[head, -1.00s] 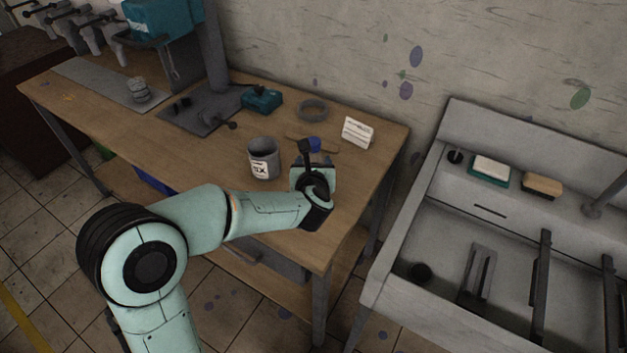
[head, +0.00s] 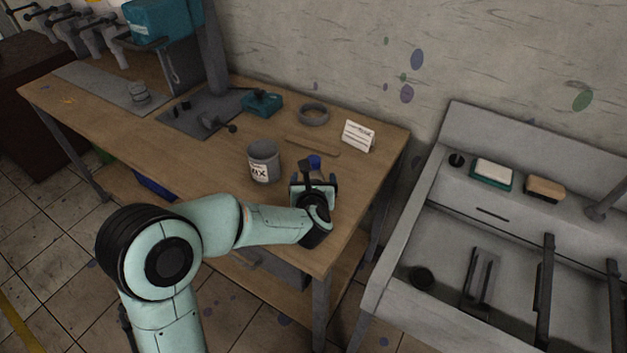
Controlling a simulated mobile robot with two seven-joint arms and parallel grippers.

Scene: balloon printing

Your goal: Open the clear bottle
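My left gripper (head: 314,180) is over the front right part of the workbench, its two dark fingers apart on either side of something. A small blue cap (head: 315,161) shows just beyond the fingers and has moved together with them, so the gripper looks shut on the clear bottle. The bottle's body is hidden behind my gripper and wrist, and I cannot make out its clear wall. The cap appears to be on the bottle, but the joint is hidden. My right gripper is not in view.
A grey labelled pot (head: 264,164) stands close left of my gripper. Behind are a wooden stick (head: 312,147), a grey ring (head: 313,115) and a white card (head: 358,136). A sink (head: 420,255) stands right, beyond a gap. The bench's front right corner is clear.

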